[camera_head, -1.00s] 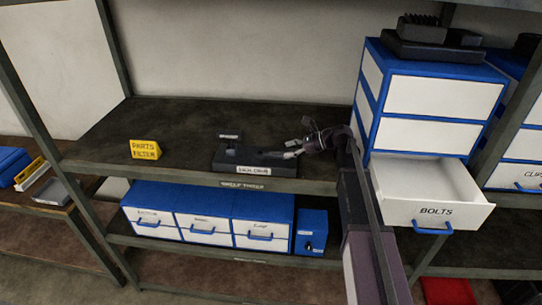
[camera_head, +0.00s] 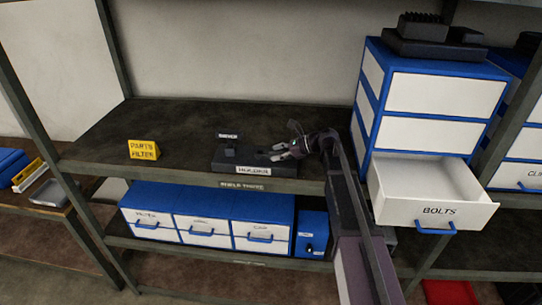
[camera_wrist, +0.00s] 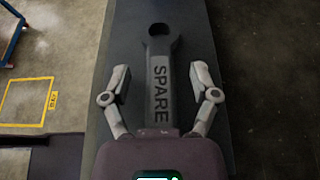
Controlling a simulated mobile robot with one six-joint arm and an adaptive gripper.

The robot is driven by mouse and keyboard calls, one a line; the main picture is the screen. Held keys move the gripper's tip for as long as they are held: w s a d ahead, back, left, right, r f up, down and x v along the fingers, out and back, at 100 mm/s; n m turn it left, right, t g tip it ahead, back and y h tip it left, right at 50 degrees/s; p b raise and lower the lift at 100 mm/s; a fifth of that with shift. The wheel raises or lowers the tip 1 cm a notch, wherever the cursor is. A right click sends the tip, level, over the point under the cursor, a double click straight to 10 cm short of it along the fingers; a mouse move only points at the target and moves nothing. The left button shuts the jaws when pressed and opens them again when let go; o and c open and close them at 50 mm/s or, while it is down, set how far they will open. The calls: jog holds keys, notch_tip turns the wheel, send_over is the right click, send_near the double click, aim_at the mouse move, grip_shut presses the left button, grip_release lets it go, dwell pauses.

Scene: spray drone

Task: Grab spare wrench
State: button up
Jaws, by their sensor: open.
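The spare wrench (camera_wrist: 160,85) is grey with SPARE lettered along its handle. In the wrist view it lies along a dark surface, its rounded end with a dark hole toward the top. My gripper (camera_wrist: 161,75) is open, with one finger on each side of the wrench handle and a visible gap on both sides. In the head view my gripper (camera_head: 282,148) is over the right part of the black holder (camera_head: 232,160) on the shelf. The wrench is too small to make out clearly there.
A yellow PARTS FILTER sign (camera_head: 143,149) stands left on the shelf (camera_head: 100,165). A blue and white drawer cabinet (camera_head: 437,95) stands right, its BOLTS drawer (camera_head: 437,212) pulled open near my arm. The shelf's left part is mostly clear.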

aim_at(276, 153)
grip_shut()
jog(key=shift+r, duration=0.15)
dwell(0.4)
notch_tip(276, 153, up, 4)
jog(key=p, duration=0.3)
jog(key=shift+f+p, duration=0.25)
jog(key=shift+p, duration=0.1)
jog(key=s+d+r+p, duration=0.1)
jog(key=s+d, duration=0.1)
jog(key=s, duration=1.3)
jog(key=shift+s+d, duration=0.35)
jog(key=shift+s, duration=0.05)
jog(key=shift+r, duration=0.1)
